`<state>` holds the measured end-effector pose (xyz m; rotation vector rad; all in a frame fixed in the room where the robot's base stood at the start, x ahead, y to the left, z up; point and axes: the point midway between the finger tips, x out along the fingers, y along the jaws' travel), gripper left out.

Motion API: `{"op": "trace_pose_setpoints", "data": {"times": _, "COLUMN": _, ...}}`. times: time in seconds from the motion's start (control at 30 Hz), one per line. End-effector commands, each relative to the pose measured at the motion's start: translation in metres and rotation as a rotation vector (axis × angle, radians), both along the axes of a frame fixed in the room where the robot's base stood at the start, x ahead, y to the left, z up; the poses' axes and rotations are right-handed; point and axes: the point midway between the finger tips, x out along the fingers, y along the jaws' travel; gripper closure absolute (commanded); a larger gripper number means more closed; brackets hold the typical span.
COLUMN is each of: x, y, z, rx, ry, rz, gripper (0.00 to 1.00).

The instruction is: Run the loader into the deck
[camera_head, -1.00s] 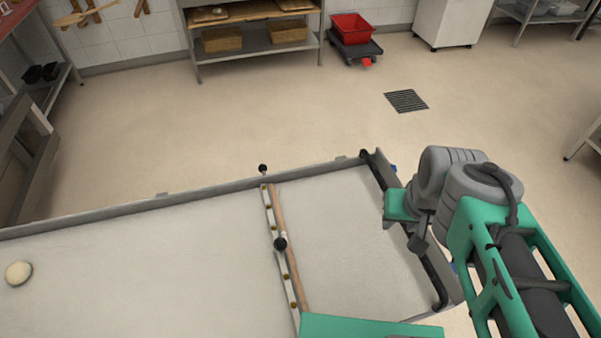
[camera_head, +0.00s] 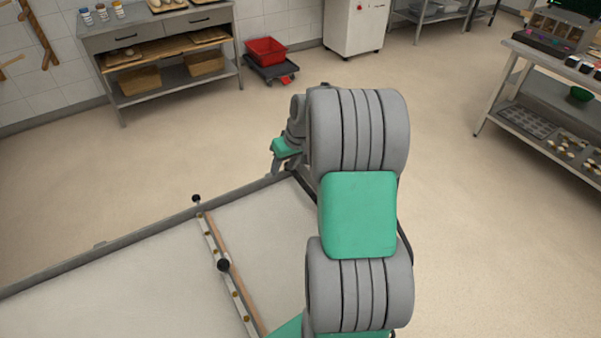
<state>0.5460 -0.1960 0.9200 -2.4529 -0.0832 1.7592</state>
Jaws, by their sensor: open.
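The loader (camera_head: 120,275) is a long pale flat belt with grey side rails, running from the lower left toward my arm. A cross strip (camera_head: 228,270) with a wooden edge, brass studs and black knobs lies across it. The pale end section (camera_head: 262,232) is right of the strip. My gripper (camera_head: 279,168) is open at the loader's far right corner, beside its dark end bar. My large grey and green arm links cover most of that bar and the fingers, so I cannot tell whether they touch it. The deck oven is not in view.
Clear beige floor lies beyond and right of the loader. A shelf table (camera_head: 165,50) with baskets stands at the back. A red crate (camera_head: 265,50) sits on a low dolly beside it. A white cabinet (camera_head: 355,25) and a steel table (camera_head: 545,105) with trays stand farther right.

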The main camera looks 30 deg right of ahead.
Motion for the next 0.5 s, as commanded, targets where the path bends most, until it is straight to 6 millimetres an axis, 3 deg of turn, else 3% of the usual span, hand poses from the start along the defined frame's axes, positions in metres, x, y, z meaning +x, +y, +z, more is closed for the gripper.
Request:
{"op": "trace_pose_setpoints", "data": {"times": 0.03, "x": 0.005, "y": -0.034, "z": -0.019, "rx": 0.023, "ry": -0.007, "rz": -0.021, "gripper": 0.57}}
{"op": "trace_pose_setpoints", "data": {"times": 0.1, "x": 0.009, "y": -0.068, "z": -0.043, "rx": 0.044, "ry": -0.030, "rz": -0.030, "gripper": 0.57}}
{"op": "trace_pose_setpoints", "data": {"times": 0.2, "x": 0.010, "y": -0.097, "z": -0.065, "rx": 0.059, "ry": -0.057, "rz": -0.038, "gripper": 0.57}}
{"op": "trace_pose_setpoints", "data": {"times": 0.3, "x": 0.011, "y": -0.106, "z": -0.076, "rx": 0.066, "ry": -0.067, "rz": -0.040, "gripper": 0.57}}
{"op": "trace_pose_setpoints", "data": {"times": 0.5, "x": 0.023, "y": -0.101, "z": -0.105, "rx": 0.066, "ry": -0.066, "rz": -0.039, "gripper": 0.57}}
